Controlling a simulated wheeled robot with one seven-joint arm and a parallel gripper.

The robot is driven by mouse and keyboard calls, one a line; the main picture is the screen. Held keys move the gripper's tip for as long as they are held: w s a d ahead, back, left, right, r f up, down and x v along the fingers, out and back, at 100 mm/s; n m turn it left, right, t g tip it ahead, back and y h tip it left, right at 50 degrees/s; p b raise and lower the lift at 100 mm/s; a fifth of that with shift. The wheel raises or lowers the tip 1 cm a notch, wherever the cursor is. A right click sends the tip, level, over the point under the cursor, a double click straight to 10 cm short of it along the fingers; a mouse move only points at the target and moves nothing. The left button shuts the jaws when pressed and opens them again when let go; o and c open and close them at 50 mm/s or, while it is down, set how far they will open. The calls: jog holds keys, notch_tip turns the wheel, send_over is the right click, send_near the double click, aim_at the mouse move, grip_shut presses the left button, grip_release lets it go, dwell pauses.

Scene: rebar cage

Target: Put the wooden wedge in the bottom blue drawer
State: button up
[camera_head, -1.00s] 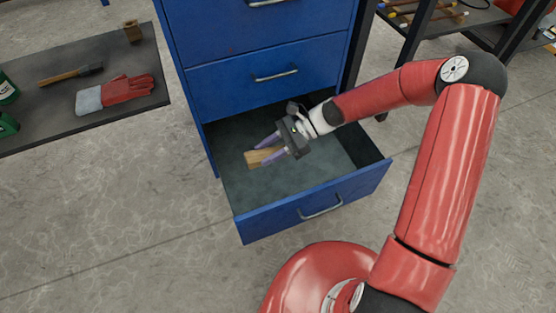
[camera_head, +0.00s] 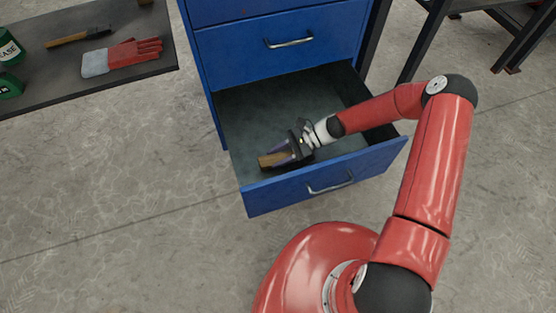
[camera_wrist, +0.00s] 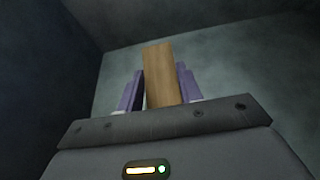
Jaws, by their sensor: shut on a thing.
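The wooden wedge (camera_head: 272,160) is a brown block held between the purple fingers of my gripper (camera_head: 282,153). My gripper is shut on it, inside the open bottom blue drawer (camera_head: 325,186), near the drawer's front left corner. In the wrist view the wedge (camera_wrist: 160,75) stands out between the two fingers, with the grey drawer interior behind it. I cannot tell whether the wedge touches the drawer floor.
The blue cabinet (camera_head: 240,50) rises behind the drawer, its upper drawer shut. Black shelf legs stand at the upper right.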

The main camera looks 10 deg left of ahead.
aim_at(283, 157)
notch_tip(283, 157, down, 2)
jog(key=shift+f, duration=0.1)
jog(key=o, duration=1)
jog(key=shift+p+v, duration=0.3)
jog(key=shift+v, duration=3.6)
